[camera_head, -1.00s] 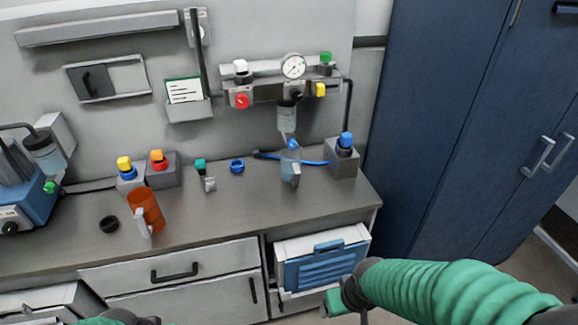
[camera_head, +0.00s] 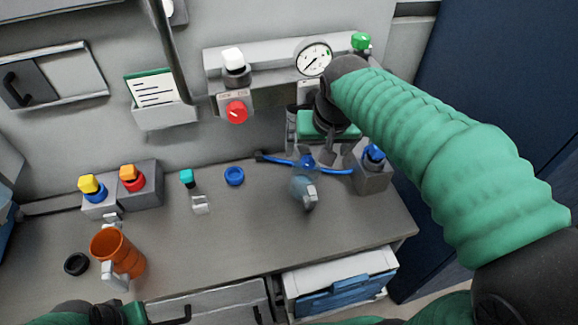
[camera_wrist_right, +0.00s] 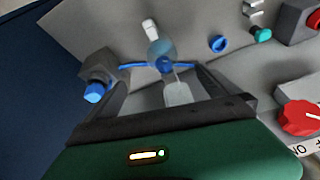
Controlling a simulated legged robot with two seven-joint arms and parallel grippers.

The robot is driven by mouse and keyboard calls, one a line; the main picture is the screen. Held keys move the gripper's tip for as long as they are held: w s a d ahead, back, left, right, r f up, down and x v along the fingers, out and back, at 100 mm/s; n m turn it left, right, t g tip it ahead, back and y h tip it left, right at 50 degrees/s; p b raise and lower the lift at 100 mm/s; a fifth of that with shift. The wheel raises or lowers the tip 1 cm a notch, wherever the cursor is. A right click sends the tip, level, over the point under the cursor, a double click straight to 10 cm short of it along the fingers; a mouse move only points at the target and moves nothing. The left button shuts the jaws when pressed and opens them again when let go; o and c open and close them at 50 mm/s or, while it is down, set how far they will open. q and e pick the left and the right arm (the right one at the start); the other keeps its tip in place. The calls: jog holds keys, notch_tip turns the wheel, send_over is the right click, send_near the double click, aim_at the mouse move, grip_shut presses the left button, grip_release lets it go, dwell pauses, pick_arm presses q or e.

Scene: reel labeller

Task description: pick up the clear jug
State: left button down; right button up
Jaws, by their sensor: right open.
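The clear jug (camera_head: 302,187) stands on the grey counter, with its pale grey handle facing the front right and a blue part at its top. It also shows in the right wrist view (camera_wrist_right: 161,52), beyond the fingertips. My right gripper (camera_head: 327,155) is above and behind the jug, near the wall unit, open and apart from it. In the right wrist view its fingers (camera_wrist_right: 165,78) are spread with nothing held between them. My left gripper (camera_head: 112,315) is at the bottom left edge, mostly cut off; its jaws are unclear.
A blue tube runs behind the jug to a grey block with a blue knob (camera_head: 373,154). An orange jug (camera_head: 118,252) stands further left. The wall unit has a gauge (camera_head: 314,58) and red knob (camera_head: 237,111).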

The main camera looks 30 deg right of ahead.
aim_at(308, 167)
jog(key=f, duration=0.4)
jog(key=a+f, duration=0.1)
jog(key=f, duration=0.1)
jog(key=shift+w+b, duration=0.25)
jog(key=shift+b, duration=0.15)
jog(key=w+f, duration=0.1)
jog(key=f, duration=0.1)
jog(key=w+d+f, duration=0.1)
jog(key=w+f, duration=0.1)
jog(key=shift+d+f, duration=0.1)
jog(key=x, duration=0.4)
jog(key=shift+w+f, duration=0.1)
jog(key=shift+f, duration=0.25)
jog(key=shift+c, duration=0.4)
jog(key=shift+s+r, duration=0.1)
jog(key=shift+s, duration=0.1)
jog(key=c, duration=0.5)
jog(key=shift+d, duration=0.15)
jog(key=c, duration=1.4)
pick_arm(q)
jog(key=shift+s+a+f, duration=0.45)
jog(key=shift+s+f, duration=0.05)
jog(key=shift+s, duration=0.2)
pick_arm(e)
jog(key=shift+c, duration=0.9)
